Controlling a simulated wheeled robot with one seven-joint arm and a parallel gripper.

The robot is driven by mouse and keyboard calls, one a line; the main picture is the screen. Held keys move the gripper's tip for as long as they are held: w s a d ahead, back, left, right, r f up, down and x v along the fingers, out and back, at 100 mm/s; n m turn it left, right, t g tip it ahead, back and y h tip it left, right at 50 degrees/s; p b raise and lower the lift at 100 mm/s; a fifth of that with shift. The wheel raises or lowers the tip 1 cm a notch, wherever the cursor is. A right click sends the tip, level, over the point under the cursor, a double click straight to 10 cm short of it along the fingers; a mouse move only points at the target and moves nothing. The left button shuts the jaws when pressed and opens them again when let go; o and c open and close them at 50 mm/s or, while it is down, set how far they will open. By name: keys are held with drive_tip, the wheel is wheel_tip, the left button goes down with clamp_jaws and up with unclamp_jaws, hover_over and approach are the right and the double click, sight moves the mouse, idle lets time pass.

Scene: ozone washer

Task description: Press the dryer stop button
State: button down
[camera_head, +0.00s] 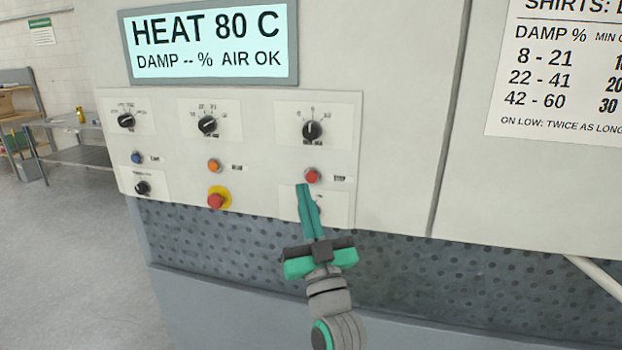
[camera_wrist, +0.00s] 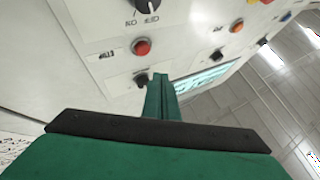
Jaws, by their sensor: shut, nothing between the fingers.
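A small red push button (camera_head: 312,175) with a small label to its right sits on the dryer's right control plate; the label is too small to read for certain. It also shows in the wrist view (camera_wrist: 142,47). My gripper (camera_head: 303,188) is shut and empty, its green fingers pointing up at the panel. In the head view the fingertips appear just below and slightly left of the red button. In the wrist view the fingertips (camera_wrist: 159,80) appear apart from it, beside a black knob (camera_wrist: 142,79). I cannot tell whether they touch the panel.
A red mushroom button on a yellow base (camera_head: 217,199), an orange button (camera_head: 214,166) and a blue button (camera_head: 137,158) sit further left. Black knobs (camera_head: 312,131) line the top row. A display (camera_head: 210,42) reads HEAT 80 C. Perforated metal (camera_head: 240,245) lies below.

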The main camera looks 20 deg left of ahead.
drive_tip(key=shift+w, duration=1.6)
drive_tip(key=shift+w, duration=0.2)
idle(0.8)
drive_tip(key=shift+w, duration=0.25)
drive_tip(key=shift+w, duration=0.5)
idle(0.7)
drive_tip(key=shift+s, duration=0.95)
drive_tip(key=s, duration=0.5)
idle(0.5)
